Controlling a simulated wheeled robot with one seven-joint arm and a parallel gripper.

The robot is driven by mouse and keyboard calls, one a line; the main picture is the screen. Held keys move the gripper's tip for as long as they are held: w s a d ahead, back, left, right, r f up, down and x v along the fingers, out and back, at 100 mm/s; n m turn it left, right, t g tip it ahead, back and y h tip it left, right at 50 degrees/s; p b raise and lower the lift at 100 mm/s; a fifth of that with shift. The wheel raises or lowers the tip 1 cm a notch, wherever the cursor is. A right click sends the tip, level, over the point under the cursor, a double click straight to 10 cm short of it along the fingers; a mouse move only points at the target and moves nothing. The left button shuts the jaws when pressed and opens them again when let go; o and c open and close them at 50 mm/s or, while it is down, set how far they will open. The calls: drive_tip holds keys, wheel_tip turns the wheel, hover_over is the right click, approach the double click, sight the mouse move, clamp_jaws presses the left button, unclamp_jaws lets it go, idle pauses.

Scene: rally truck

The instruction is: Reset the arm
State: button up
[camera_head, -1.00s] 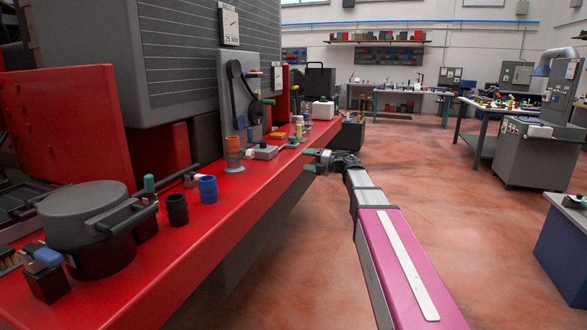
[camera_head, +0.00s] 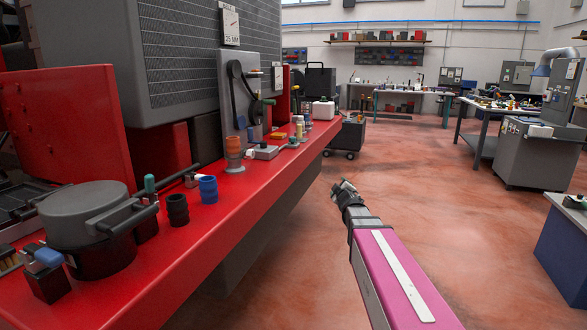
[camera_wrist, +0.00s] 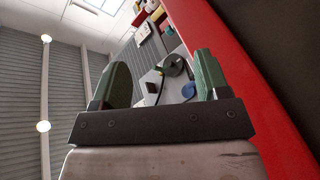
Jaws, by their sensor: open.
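My gripper (camera_head: 343,188) is at the end of my magenta arm in the head view, over the open floor to the right of the red truck bed (camera_head: 225,190). It stands clear of the bed's edge. In the wrist view its two green fingers (camera_wrist: 160,80) are spread apart with nothing between them. Beyond them the wrist view shows the red bed edge (camera_wrist: 232,50) and the grey panel with a black hose, tilted.
On the bed stand a grey-lidded pot (camera_head: 88,222), a black cup (camera_head: 177,209), a blue cup (camera_head: 208,189) and an orange-topped cup (camera_head: 234,153). A dark wheeled cart (camera_head: 347,137) is behind. A grey cabinet (camera_head: 537,155) stands right. The middle floor is clear.

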drive_tip(key=s+d+f+m+g+h, duration=0.4)
drive_tip(key=s+f+m+g, duration=0.4)
drive_tip(key=s+f, duration=0.55)
drive_tip(key=s+a+f+m+g+y, duration=0.1)
drive_tip(key=s+f+g, duration=0.3)
drive_tip(key=s, duration=0.4)
drive_tip(key=s+a+f+m+g+y, duration=0.2)
drive_tip(key=s+a+f+g, duration=0.1)
drive_tip(key=s+f+g, duration=0.2)
drive_tip(key=s+f, duration=0.2)
drive_tip(key=s, duration=0.2)
drive_tip(key=shift+s+a+m, duration=0.2)
drive_tip(key=shift+s+m, duration=0.1)
